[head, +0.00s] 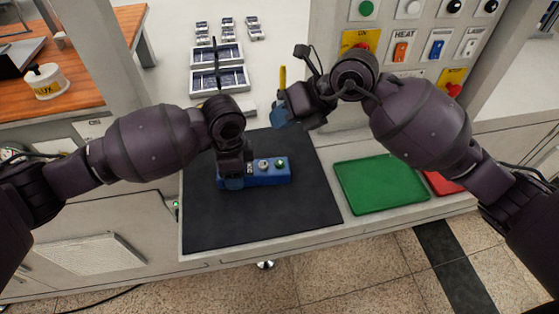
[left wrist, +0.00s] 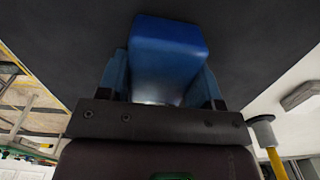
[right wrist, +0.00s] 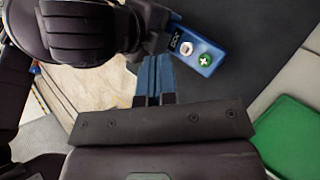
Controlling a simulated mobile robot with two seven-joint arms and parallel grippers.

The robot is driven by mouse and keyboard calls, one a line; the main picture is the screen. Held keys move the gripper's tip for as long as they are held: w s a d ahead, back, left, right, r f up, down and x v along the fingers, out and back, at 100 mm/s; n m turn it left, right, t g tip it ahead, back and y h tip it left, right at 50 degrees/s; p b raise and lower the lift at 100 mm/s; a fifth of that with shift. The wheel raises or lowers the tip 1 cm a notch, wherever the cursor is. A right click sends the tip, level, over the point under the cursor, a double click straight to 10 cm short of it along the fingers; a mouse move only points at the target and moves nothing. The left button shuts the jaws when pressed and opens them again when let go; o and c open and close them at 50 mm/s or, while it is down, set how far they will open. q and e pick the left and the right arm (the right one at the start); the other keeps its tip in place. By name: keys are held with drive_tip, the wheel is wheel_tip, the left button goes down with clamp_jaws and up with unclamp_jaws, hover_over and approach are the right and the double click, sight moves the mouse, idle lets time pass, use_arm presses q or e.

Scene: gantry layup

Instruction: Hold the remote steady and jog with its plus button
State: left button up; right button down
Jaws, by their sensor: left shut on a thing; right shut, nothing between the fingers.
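The blue remote (head: 268,177) lies on the black mat (head: 230,226), with a white button and a green plus button (head: 280,163) on its top. My left gripper (head: 233,182) is shut on the remote's left end; the left wrist view shows the blue body (left wrist: 168,50) between its fingers. My right gripper (head: 279,113) is shut and empty, raised above the far right part of the mat, apart from the remote. In the right wrist view its blue fingers (right wrist: 154,78) are together, and the remote (right wrist: 199,48) with the green plus button (right wrist: 205,59) shows beyond them.
A green tray (head: 382,208) and a partly hidden red tray (head: 441,184) lie right of the mat. A panel with coloured switches (head: 403,48) stands behind my right arm. Grey trays (head: 217,78) with small parts stand at the back. The mat in front of the remote is clear.

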sight(281, 161)
idle(0.3)
drive_tip(key=shift+f, duration=4.45)
drive_tip(key=shift+f, duration=0.15)
drive_tip(key=shift+f, duration=0.3)
drive_tip(key=shift+f, duration=0.5)
drive_tip(key=shift+r, duration=0.95)
drive_tip(key=shift+r, duration=0.1)
